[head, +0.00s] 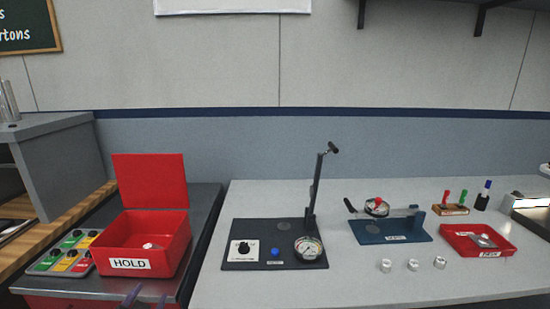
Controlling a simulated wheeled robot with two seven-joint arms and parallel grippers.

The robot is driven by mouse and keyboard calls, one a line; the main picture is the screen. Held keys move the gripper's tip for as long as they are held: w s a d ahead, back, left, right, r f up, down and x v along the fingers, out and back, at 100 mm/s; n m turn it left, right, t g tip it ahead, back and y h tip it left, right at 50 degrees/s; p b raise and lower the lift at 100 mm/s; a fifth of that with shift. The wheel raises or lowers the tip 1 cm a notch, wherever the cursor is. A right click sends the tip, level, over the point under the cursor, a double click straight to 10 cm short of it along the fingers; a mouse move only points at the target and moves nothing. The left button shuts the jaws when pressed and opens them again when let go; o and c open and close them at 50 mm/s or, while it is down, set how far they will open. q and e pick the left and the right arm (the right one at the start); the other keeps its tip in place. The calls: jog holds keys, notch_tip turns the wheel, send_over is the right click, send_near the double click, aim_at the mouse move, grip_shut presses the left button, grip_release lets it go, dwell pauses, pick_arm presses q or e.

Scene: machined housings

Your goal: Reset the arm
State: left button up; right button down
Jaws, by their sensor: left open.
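A dark base plate (240,263) on the light worktop carries an upright black lever arm (315,185) with a short handle at its tip, tilted slightly right. The plate also holds a black knob on a white panel (244,250), a blue button (276,252) and a round gauge (308,248). To its right, a blue fixture (390,236) has a lever (372,211) lying about level. My left gripper (147,298) shows only its fingertips at the bottom edge, apart and empty, in front of the red HOLD box. My right gripper is out of view.
The open red HOLD box (120,265) holds a small metal part. Beside it is a coloured button panel (65,255). Several metal housings (413,265) stand front right, near a red labelled tray (462,234).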

pick_arm(q)
jog(key=s+d+f+n+g+h, duration=0.1)
jog(key=s+d+f+g+h, duration=0.15)
jog(key=s+f+g, duration=0.45)
jog(key=s+d+f+n+g+h, duration=0.1)
jog(key=s+d+f+g, duration=0.2)
jog(key=s+f, duration=0.75)
notch_tip(320, 180, down, 19)
jog(key=s+a+f+g, duration=0.1)
jog(key=s+f, duration=0.7)
jog(key=s, duration=0.1)
jog(key=s+a+f+g, duration=0.1)
jog(key=s+a+f, duration=0.1)
jog(key=s+f, duration=0.6)
jog(key=shift+s+a+m+p, duration=0.25)
jog(key=shift+s+m+p, duration=0.05)
jog(key=shift+s, duration=0.45)
jog(key=shift+y, duration=0.25)
